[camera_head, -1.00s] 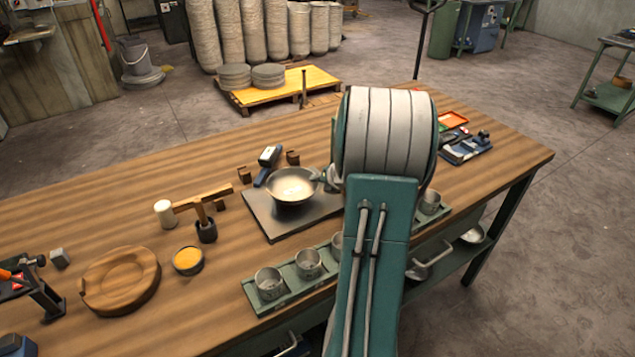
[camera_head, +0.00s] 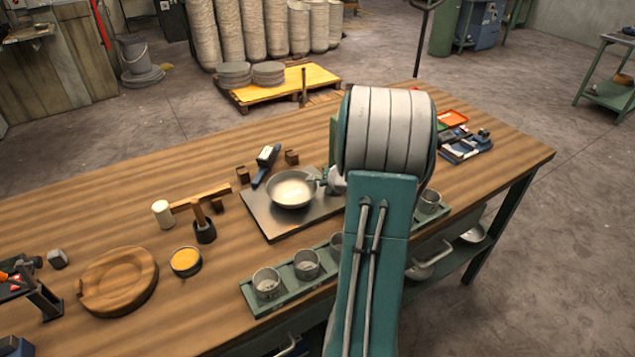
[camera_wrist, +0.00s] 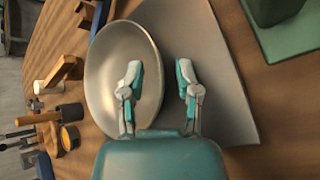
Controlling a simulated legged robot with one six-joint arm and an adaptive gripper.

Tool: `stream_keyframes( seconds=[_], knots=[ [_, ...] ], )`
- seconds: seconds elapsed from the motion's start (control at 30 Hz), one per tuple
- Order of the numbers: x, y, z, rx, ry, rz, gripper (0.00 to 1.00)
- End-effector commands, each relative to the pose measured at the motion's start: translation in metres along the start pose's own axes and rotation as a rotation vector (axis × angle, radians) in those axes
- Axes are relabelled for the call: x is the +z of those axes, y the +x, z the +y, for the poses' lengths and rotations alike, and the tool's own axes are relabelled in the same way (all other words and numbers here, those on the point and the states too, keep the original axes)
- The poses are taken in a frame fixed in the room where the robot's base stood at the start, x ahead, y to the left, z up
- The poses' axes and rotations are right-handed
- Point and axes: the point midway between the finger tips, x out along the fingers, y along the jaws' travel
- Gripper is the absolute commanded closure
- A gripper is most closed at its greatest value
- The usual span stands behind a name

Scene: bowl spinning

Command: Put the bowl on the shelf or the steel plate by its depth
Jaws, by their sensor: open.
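The bowl (camera_head: 291,189) is a round, shallow grey metal bowl with a pale inside. It sits upright over the dark steel plate (camera_head: 279,227) on the bench. In the wrist view the bowl (camera_wrist: 112,65) is at left centre, with the steel plate (camera_wrist: 222,100) to its right. My gripper (camera_wrist: 160,72) is open, one finger over the inside of the bowl and the other outside its rim, over the plate. In the head view my gripper (camera_head: 329,178) is at the bowl's right rim, partly hidden by my arm. I cannot tell whether the fingers touch the rim.
A green rack (camera_head: 288,290) with several metal cups lies along the near edge. A handheld gauge (camera_head: 266,165), a wooden mallet (camera_head: 200,205), a yellow tin (camera_head: 186,261) and a round wooden block (camera_head: 118,281) stand left. Under the bench is a lower shelf (camera_head: 452,262) with metal items.

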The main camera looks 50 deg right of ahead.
Motion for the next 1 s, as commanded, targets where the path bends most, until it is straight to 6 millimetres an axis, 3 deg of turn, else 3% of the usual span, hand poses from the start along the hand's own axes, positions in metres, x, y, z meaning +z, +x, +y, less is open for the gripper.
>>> stream_keyframes(
  seconds=[0.4, 0.6, 0.9, 1.0],
  knots=[
    [0.001, -0.081, -0.001, -0.003, 0.000, -0.005, 0.57],
    [0.001, -0.111, -0.001, -0.002, 0.000, -0.004, 0.57],
    [-0.001, -0.118, 0.001, 0.000, -0.003, 0.001, 0.57],
    [-0.005, -0.116, 0.017, 0.015, -0.090, 0.028, 0.57]
  ],
)
